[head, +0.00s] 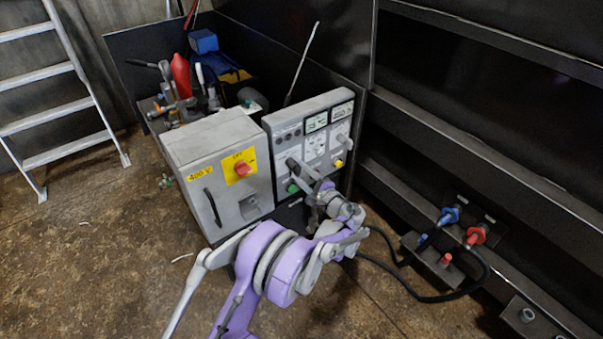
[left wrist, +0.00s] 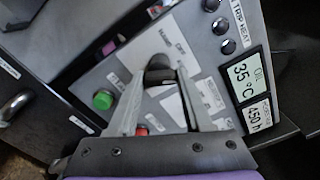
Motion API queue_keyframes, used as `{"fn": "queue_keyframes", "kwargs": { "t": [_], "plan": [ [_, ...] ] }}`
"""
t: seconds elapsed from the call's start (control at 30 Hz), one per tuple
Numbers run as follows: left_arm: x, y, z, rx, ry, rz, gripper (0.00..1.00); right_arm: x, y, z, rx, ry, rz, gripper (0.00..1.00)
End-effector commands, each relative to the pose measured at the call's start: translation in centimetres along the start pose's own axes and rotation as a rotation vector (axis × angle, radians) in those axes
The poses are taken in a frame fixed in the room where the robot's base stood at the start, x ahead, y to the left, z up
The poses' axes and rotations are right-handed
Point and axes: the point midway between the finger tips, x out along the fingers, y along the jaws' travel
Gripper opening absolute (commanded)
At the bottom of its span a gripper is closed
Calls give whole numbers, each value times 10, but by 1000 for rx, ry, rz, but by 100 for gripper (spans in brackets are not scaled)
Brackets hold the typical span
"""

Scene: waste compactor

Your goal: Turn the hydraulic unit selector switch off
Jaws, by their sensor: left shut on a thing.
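The hydraulic unit control panel (head: 285,130) is a light grey face in the middle of the head view. The selector switch (left wrist: 160,74) is a dark knob on a white label plate reading OFF on one side, in the left wrist view. My left gripper (left wrist: 161,84) is shut on this knob, one finger on each side of it. In the head view my left gripper (head: 298,170) is at the panel's lower left part, and the arm hides some of the panel. The knob itself is hard to make out there. My right gripper is not in view.
A green button (left wrist: 103,100) and a red button (left wrist: 142,131) sit close to the fingers. A grey 400 V box (head: 200,150) with a red rotary switch (head: 243,168) stands left of the panel. A ladder (head: 60,115) stands at far left, with bare floor in front.

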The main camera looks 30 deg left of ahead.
Motion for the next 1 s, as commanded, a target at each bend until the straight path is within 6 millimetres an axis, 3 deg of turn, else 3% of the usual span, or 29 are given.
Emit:
{"fn": "queue_keyframes", "kwargs": {
  "t": [0.5,1.0],
  "plan": [
    [0,0,0,-383,0,0,0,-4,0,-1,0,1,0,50],
    [0,0,0,-492,0,1,0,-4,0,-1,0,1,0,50]
  ]
}}
